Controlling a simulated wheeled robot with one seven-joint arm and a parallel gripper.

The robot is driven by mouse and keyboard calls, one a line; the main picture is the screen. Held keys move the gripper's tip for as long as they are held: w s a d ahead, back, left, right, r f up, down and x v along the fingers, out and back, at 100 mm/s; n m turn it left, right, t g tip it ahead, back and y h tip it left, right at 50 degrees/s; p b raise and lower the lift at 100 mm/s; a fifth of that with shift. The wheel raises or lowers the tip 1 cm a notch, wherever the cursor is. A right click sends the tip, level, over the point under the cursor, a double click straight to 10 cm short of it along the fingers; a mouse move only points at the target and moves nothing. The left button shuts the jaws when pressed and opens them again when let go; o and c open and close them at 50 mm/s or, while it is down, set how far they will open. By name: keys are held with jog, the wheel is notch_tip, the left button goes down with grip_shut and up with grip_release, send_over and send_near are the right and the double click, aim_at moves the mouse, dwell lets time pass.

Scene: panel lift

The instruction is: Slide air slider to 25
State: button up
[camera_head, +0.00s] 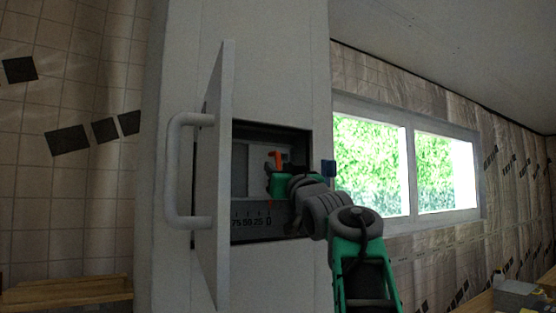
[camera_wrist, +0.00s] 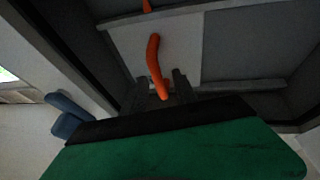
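The air slider is an upright orange handle (camera_head: 277,160) on a light plate inside a recessed wall box. In the head view it stands roughly above the 0 end of the number scale (camera_head: 252,221), at the right of the row of marks. The slider handle (camera_wrist: 154,62) also shows in the wrist view, tilted, its end reaching between my fingers. My gripper (camera_head: 276,181) is inside the box at the handle. In the wrist view its two dark fingers (camera_wrist: 160,84) stand apart, one on each side of the handle. Contact is not clear.
The box door (camera_head: 215,180) with its bar handle (camera_head: 178,170) stands open on the left. A blue block (camera_head: 328,168) sits at the box's right edge and also shows in the wrist view (camera_wrist: 68,115). The box walls leave little room around my gripper.

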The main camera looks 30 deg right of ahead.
jog(key=shift+w+d+r, duration=0.1)
jog(key=shift+w+r, duration=0.25)
jog(key=shift+w, duration=0.1)
jog(key=shift+c, duration=0.5)
grip_shut()
jog(key=shift+f, duration=0.1)
dwell(0.5)
